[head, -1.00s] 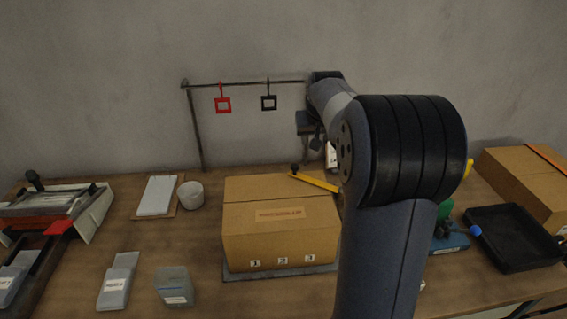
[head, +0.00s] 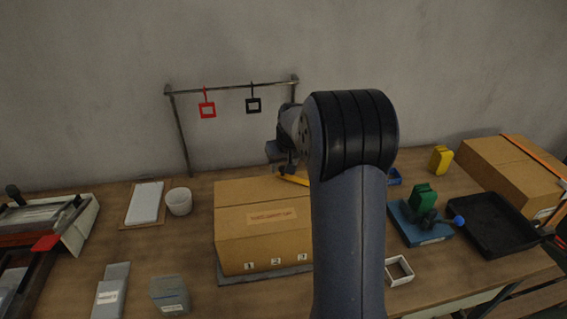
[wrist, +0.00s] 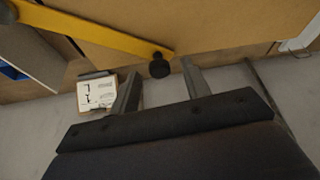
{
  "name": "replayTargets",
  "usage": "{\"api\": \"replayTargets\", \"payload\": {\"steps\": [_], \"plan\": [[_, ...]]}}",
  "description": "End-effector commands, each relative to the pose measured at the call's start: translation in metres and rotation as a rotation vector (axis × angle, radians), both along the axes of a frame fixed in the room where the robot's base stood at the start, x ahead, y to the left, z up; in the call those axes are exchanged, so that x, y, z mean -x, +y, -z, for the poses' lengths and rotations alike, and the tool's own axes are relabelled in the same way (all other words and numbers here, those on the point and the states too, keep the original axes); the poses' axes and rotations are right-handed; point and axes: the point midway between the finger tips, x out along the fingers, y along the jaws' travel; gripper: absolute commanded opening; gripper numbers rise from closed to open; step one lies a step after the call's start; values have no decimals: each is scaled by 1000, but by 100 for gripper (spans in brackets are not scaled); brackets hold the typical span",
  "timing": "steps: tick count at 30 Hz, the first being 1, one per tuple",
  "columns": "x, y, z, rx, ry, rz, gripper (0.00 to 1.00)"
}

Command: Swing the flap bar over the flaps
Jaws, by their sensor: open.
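The flap bar (head: 294,180) is a yellow bar at the back right of the closed cardboard box (head: 262,235); my arm hides most of it in the head view. In the wrist view the yellow bar (wrist: 100,35) crosses the box top (wrist: 215,25) and ends in a black knob (wrist: 159,68). My gripper (wrist: 160,80) is open, and the knob shows in the gap between its two fingers. I cannot tell whether either finger touches it. In the head view my gripper is over the back of the box, its fingertips not clear.
A rack with a red tag (head: 207,109) and a black tag (head: 253,105) stands behind the box. A white cup (head: 179,201) and a clipboard (head: 145,203) are to the left. A blue stand (head: 420,222), a black tray (head: 490,224) and another box (head: 515,172) are to the right.

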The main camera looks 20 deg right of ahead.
Motion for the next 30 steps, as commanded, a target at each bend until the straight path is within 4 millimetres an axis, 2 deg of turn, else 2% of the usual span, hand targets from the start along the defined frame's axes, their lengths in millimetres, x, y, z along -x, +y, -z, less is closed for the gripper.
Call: {"api": "replayTargets", "payload": {"steps": [10,27,30], "plan": [[-2,0,5,0,-1,0,45],[-2,0,4,1,-2,0,0],[-2,0,4,1,-1,0,0]]}}
